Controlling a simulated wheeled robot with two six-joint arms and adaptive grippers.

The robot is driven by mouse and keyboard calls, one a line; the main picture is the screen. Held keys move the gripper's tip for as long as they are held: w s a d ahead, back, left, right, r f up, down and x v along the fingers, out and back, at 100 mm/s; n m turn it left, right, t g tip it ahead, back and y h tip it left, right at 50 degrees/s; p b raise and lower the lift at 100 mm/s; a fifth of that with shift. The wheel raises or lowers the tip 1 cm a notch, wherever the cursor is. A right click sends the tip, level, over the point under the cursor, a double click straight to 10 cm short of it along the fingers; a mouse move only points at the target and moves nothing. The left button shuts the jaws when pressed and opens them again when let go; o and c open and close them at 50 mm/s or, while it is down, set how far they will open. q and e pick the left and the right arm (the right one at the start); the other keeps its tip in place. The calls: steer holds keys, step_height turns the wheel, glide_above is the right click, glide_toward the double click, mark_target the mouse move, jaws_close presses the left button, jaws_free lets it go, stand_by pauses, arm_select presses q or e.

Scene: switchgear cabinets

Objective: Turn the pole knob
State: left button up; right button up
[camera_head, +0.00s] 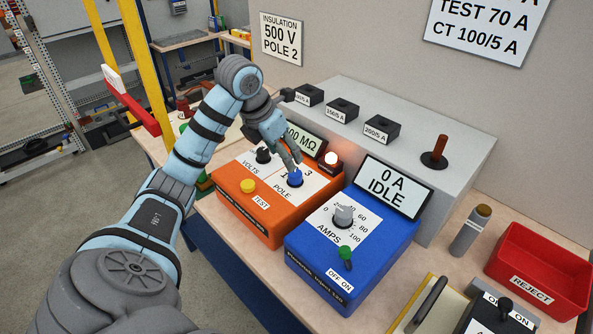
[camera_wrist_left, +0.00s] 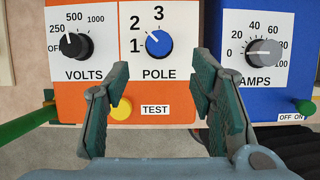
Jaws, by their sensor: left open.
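The blue pole knob (camera_head: 295,178) sits on the white panel of the orange insulation tester (camera_head: 250,213). In the left wrist view the pole knob (camera_wrist_left: 158,43) has marks 1, 2 and 3 around it, and its white pointer line leans to the upper left, near 2. My left gripper (camera_head: 291,161) is close to the knob, with its fingers pointing down at it. In the left wrist view my left gripper (camera_wrist_left: 162,82) is open and empty, its fingers apart on either side below the knob. I cannot tell the exact gap to the knob. My right gripper is not in view.
The volts knob (camera_wrist_left: 75,44) and yellow test button (camera_wrist_left: 121,108) are beside the pole knob. A blue tester (camera_head: 375,240) with a grey amps knob (camera_head: 343,215) stands to the right. A wall sign (camera_head: 281,38) reads 500 V, POLE 2. A red reject bin (camera_head: 540,270) is at right.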

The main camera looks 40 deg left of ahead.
mark_target(294, 173)
arm_select(q)
steer(key=x, duration=0.5)
steer(key=shift+s+a, duration=0.1)
steer(key=shift+s, duration=0.15)
steer(key=x, duration=0.5)
steer(key=shift+w+r, duration=0.15)
steer(key=shift+w, duration=0.25)
steer(key=shift+s+r, duration=0.15)
steer(key=shift+s, duration=0.1)
steer(key=c, duration=1.1)
steer(key=shift+c, duration=0.2)
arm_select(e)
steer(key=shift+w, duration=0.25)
